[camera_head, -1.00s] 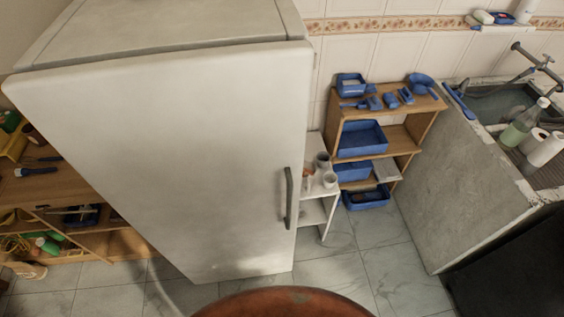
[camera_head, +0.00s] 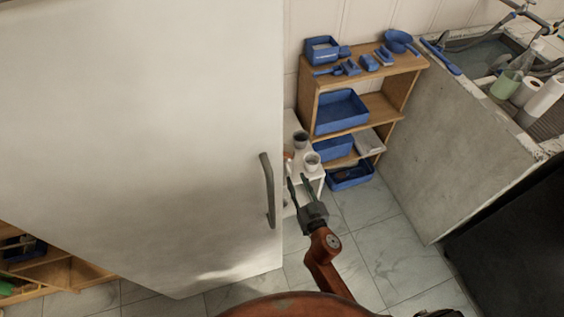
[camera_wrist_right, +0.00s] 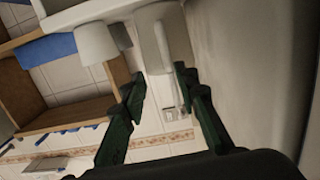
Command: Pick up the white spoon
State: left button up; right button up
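I cannot make out a white spoon for certain. In the head view two pale cups, a rear cup (camera_head: 301,138) and a front cup (camera_head: 312,161), stand on a small white shelf unit (camera_head: 318,180) beside the fridge. My right gripper (camera_head: 298,180) is open and empty, its fingers pointing at the cups from the front. In the right wrist view, which is upside down, the open fingers (camera_wrist_right: 161,78) point towards a white cup (camera_wrist_right: 97,44) and another pale cup (camera_wrist_right: 151,38). A slim white strip on the latter may be its handle or a spoon. My left gripper is not in view.
A big white fridge (camera_head: 140,120) with a grey handle (camera_head: 268,190) stands close on the left. A wooden shelf (camera_head: 385,103) with blue trays and tools stands behind. A concrete sink (camera_head: 440,140) is on the right. Tiled floor (camera_head: 365,210) is free between.

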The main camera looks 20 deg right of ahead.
jog(key=shift+t, duration=0.6)
jog(key=w+r, duration=0.1)
jog(key=w, duration=0.1)
jog(key=w+a+r+b, duration=0.1)
jog(key=w, duration=0.2)
jog(key=w+r, duration=0.1)
jog(key=w, duration=0.2)
jog(key=shift+a+r, duration=0.2)
jog(key=shift+r, duration=0.2)
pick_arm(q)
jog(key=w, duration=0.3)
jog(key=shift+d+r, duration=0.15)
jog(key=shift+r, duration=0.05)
pick_arm(e)
grip_shut()
